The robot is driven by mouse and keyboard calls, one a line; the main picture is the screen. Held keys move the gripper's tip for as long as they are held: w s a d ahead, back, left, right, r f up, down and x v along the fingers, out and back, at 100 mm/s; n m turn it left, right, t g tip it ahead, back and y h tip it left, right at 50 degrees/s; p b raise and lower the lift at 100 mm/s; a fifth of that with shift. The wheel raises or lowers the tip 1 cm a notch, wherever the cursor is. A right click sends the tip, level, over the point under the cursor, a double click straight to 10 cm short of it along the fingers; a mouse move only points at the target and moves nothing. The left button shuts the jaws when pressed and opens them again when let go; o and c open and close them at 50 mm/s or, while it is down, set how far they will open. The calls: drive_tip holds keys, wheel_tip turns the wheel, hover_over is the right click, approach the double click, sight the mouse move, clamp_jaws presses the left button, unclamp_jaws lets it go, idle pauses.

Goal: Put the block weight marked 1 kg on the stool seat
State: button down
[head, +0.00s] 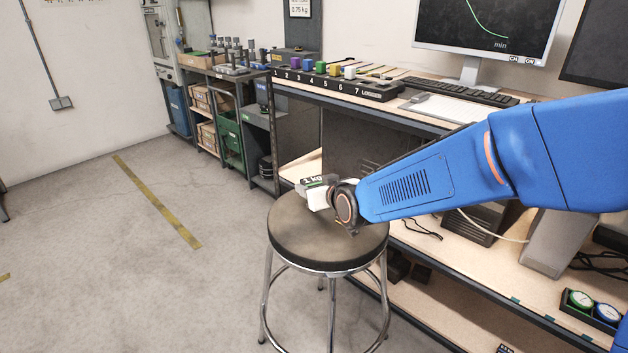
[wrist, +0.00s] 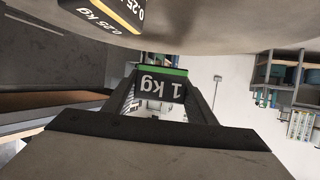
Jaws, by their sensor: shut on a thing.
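The 1 kg block weight (head: 314,181) is a dark block with a white label; its top shows just behind my gripper in the head view. In the wrist view the 1 kg block (wrist: 160,87), with a green band, is between my two fingers, its label upside down. My gripper (head: 318,196) is shut on it, over the far part of the round stool seat (head: 325,240). Whether the block touches the seat I cannot tell. The seat (wrist: 215,35) fills the top of the wrist view. A dark 0.25 kg block with a yellow band (wrist: 108,14) appears on it.
A long bench (head: 440,124) with a numbered rack of coloured blocks (head: 335,83), keyboard and monitor runs behind and right of the stool. Shelves with bins (head: 228,138) stand back left. The floor left of the stool is clear.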

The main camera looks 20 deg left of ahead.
drive_tip(key=shift+f, duration=1.8)
drive_tip(key=c, duration=0.8)
unclamp_jaws()
drive_tip(key=shift+f, duration=0.15)
drive_tip(key=shift+o, duration=0.2)
drive_tip(key=shift+s+d+r, duration=0.15)
drive_tip(key=shift+d+r, duration=0.05)
drive_tip(key=v, duration=1.1)
drive_tip(key=shift+s+d, duration=0.2)
drive_tip(key=shift+s, duration=0.05)
